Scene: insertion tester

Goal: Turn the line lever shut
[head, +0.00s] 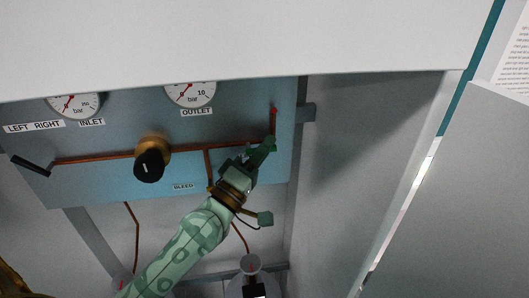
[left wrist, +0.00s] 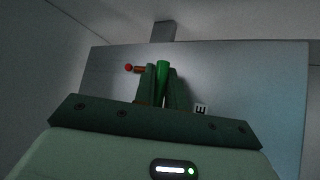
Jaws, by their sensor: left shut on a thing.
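My left gripper (head: 260,154) reaches up to the right end of the blue panel and is shut on a green lever (head: 271,143). In the left wrist view the green lever (left wrist: 162,78) stands between the two dark green fingers (left wrist: 162,88). The fingers hide its lower part. A copper pipe with a red tip (head: 274,111) rises just above the lever; the red tip also shows in the left wrist view (left wrist: 128,67). A label (left wrist: 201,109) is mostly hidden by the gripper, with only one letter showing. My right gripper is in neither view.
The blue panel (head: 110,185) carries an inlet gauge (head: 75,105), an outlet gauge (head: 190,94), a brass valve with a black knob (head: 149,166) and a black lever (head: 30,165) at far left. A white overhang (head: 230,40) covers the top. Grey walls (head: 365,140) stand to the right.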

